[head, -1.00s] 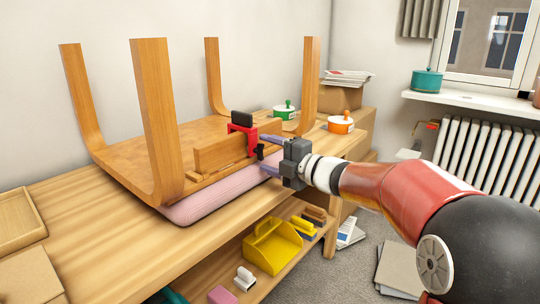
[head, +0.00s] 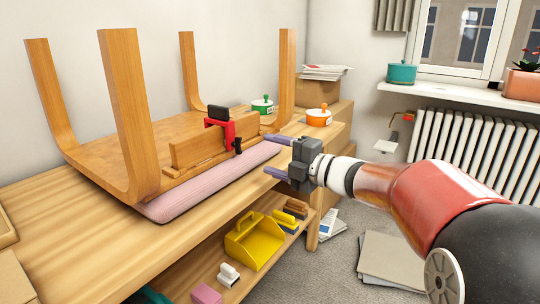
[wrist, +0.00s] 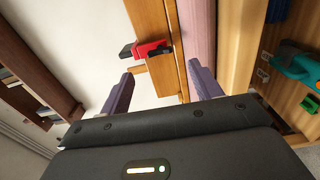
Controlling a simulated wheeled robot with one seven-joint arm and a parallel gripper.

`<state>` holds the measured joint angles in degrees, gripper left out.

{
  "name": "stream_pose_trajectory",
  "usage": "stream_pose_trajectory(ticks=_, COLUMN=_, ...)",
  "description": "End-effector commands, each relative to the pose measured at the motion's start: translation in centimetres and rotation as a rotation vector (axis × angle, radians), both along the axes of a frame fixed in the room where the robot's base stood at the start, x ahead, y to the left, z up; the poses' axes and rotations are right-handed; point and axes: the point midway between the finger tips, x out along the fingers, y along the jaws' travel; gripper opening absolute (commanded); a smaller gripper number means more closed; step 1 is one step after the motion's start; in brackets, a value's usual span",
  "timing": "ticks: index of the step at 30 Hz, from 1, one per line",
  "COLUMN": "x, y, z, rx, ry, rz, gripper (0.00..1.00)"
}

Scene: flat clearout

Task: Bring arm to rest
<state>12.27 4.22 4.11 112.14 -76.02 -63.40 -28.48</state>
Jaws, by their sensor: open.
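My gripper (head: 277,157) is open and empty, its two purple fingers apart, at the right front of the workbench (head: 90,262). A red and black clamp (head: 222,128) grips a wooden rail (head: 196,150) on the upturned wooden table or stool (head: 120,150), which lies legs up on a pink cushion (head: 205,188). The clamp stands to the left of the fingers, apart from them. In the wrist view the clamp (wrist: 150,49) shows ahead of and between the fingers, with the pink cushion (wrist: 199,30) beside it.
A yellow dustpan (head: 254,242) and brushes lie on the shelf below. A radiator (head: 470,150) and sill (head: 450,97) are at right. Some floor is clear beneath my arm.

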Motion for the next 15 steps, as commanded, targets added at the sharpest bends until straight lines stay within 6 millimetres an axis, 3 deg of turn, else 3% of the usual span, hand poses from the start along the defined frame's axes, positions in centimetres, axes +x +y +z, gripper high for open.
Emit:
stream_pose_trajectory(ticks=8, x=0.2, y=-0.7, z=0.8, rx=0.026, ry=0.022, rz=-0.092, gripper=0.64)
stream_pose_trajectory(ticks=11, x=0.2, y=-2.5, z=2.0, rx=0.091, ry=0.079, rz=-0.272, gripper=0.64)
stream_pose_trajectory(ticks=15, x=-1.5, y=-7.1, z=2.5, rx=0.263, ry=0.24, rz=-0.61, gripper=0.64)
